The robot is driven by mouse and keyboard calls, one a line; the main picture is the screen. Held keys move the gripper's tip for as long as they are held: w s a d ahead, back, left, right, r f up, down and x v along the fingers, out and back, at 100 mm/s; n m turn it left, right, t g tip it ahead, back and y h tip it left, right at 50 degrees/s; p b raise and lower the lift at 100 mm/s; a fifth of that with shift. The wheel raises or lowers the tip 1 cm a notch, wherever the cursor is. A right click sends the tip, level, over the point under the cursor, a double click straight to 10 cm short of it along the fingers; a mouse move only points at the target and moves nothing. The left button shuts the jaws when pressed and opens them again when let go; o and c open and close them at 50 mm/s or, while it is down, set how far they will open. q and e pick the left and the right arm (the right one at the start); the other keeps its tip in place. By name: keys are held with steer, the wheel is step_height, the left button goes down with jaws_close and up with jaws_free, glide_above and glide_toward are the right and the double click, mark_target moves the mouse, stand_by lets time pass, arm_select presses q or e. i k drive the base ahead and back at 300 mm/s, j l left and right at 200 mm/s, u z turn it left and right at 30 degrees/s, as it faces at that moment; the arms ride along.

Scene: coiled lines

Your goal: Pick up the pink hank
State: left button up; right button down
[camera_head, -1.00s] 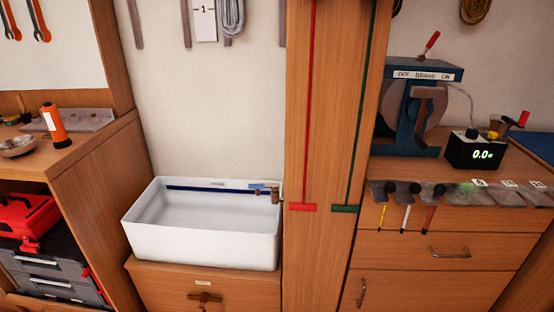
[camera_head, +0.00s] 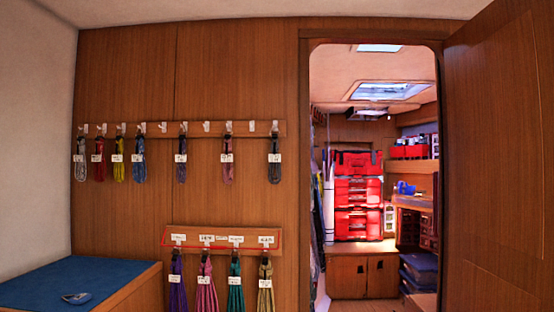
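Two pinkish hanks hang on the wood-panelled wall. One dusky pink hank (camera_head: 227,172) with a white tag hangs from the upper hook rail. A brighter pink hank (camera_head: 207,297) with a white tag hangs from the lower rail, between a purple hank (camera_head: 177,298) and a green hank (camera_head: 236,299). The lower ends of the lower hanks come close to or run past the bottom edge of the view. Neither of my grippers is in view.
The upper rail (camera_head: 245,128) holds several other tagged hanks and some empty hooks. A tan hank (camera_head: 265,297) hangs at the lower right. A blue-topped cabinet (camera_head: 60,280) stands at lower left. To the right, an open doorway shows stacked red boxes (camera_head: 358,190) beyond.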

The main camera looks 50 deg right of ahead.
mark_target(227, 158)
steer(key=z, duration=1.3)
